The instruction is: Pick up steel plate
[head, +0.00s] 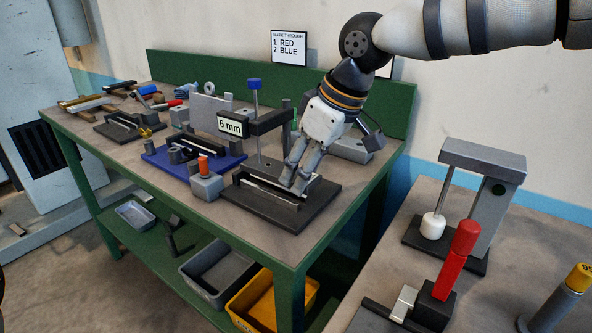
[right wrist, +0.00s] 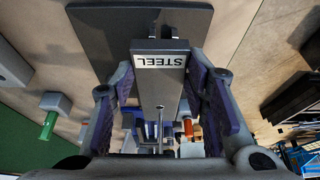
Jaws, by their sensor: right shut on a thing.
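My right gripper (head: 293,181) reaches down from the upper right onto a dark fixture (head: 312,209) at the near right of the green bench. Its fingers are shut on the steel plate, which is mostly hidden by them in the head view. My left gripper is not in view.
A blue fixture (head: 172,166) and a grey block with an orange knob (head: 206,186) stand left of the dark fixture. A post with a "6 mm" sign (head: 230,126) is close behind. A second table at right holds a stand (head: 485,160) and a red handle (head: 457,260).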

